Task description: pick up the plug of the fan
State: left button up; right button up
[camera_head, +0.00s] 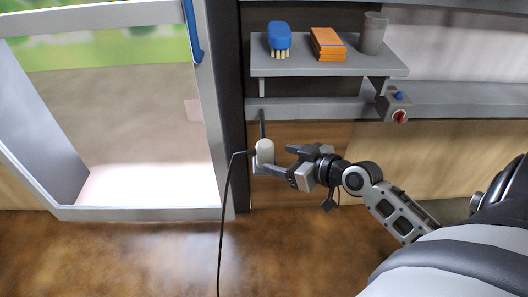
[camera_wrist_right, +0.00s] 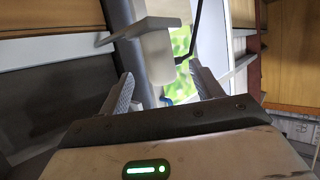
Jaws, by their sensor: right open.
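The plug (camera_head: 265,152) is a rounded white block with a black cord, at the dark upright post right of the glazed panel. My right gripper (camera_head: 280,159) is open. Its fingers point left, one above and one below the plug's level, with the lower tip close to the plug; I cannot tell whether it touches. In the wrist view the open right gripper (camera_wrist_right: 165,88) has nothing clamped between its fingers. The fan itself and my left gripper are not seen.
The black cord (camera_head: 226,205) hangs to the floor. A grey shelf (camera_head: 290,68) above holds a blue brush (camera_head: 280,38), an orange stack (camera_head: 327,44) and a grey cup (camera_head: 373,33). A red-knobbed box (camera_head: 397,107) sits at the right. A blue handle (camera_head: 194,30) is upper left.

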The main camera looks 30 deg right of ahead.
aim_at(272, 155)
jog(key=x, duration=0.6)
jog(key=shift+w+f, duration=0.15)
jog(key=shift+w, duration=0.15)
jog(key=c, duration=1.3)
jog(key=shift+o, duration=0.2)
